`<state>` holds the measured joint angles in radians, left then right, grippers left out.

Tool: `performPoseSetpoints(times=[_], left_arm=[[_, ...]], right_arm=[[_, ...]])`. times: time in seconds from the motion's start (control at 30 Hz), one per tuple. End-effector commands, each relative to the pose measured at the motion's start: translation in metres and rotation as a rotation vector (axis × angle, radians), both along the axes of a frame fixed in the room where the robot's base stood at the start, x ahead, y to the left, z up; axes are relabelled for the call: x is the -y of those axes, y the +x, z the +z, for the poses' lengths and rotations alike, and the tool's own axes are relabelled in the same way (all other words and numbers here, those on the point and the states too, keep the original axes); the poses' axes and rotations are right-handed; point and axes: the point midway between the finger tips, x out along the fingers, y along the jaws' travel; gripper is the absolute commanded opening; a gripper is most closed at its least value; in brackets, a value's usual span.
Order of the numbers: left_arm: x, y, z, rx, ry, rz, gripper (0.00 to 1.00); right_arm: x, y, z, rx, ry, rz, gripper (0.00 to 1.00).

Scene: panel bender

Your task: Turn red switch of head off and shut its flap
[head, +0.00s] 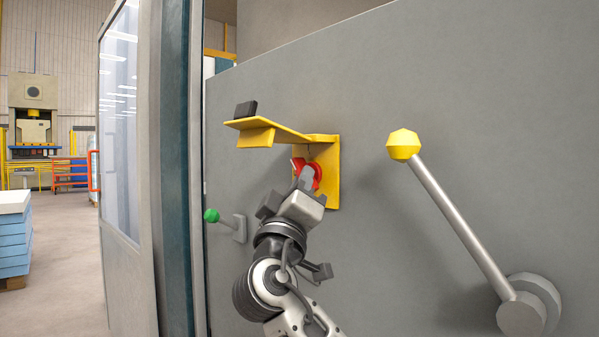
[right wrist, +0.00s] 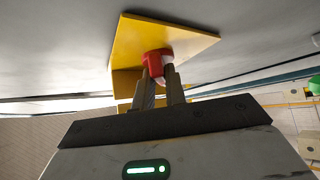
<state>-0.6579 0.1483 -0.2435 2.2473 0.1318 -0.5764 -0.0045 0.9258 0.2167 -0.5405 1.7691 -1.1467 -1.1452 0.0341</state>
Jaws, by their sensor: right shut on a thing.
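The red switch (head: 314,174) sits on a yellow plate (head: 332,190) fixed to the grey machine panel. Its yellow flap (head: 268,128) stands out from the top of the plate, raised above the switch, with a black block (head: 245,109) at its outer end. My right gripper (head: 303,178) reaches up from below, under the flap, and is shut on the red switch. In the right wrist view both fingers (right wrist: 160,90) close on the red switch (right wrist: 157,62) in front of the yellow plate (right wrist: 165,40). My left gripper is in neither view.
A long lever with a yellow knob (head: 403,145) stands out on the right of the panel. A small lever with a green knob (head: 211,215) is at the lower left of the switch. A glazed door (head: 120,120) stands at the left. The panel between switch and yellow-knobbed lever is clear.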

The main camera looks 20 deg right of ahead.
Motion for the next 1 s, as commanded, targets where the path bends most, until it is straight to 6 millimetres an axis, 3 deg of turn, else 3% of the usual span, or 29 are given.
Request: performPoseSetpoints(times=[0.03,0.17,0.6,1.0], left_arm=[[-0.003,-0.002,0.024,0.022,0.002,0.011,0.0],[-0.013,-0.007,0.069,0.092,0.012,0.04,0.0],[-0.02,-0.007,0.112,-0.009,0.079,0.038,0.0],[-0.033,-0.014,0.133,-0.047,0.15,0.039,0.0]], right_arm=[[0.0,-0.001,0.007,-0.047,-0.01,0.003,0.0],[0.0,-0.002,0.011,-0.165,-0.053,0.005,0.0],[0.002,-0.006,0.021,-0.555,-0.195,0.001,0.0],[0.002,-0.007,0.019,-0.798,-0.287,0.0,0.0]])
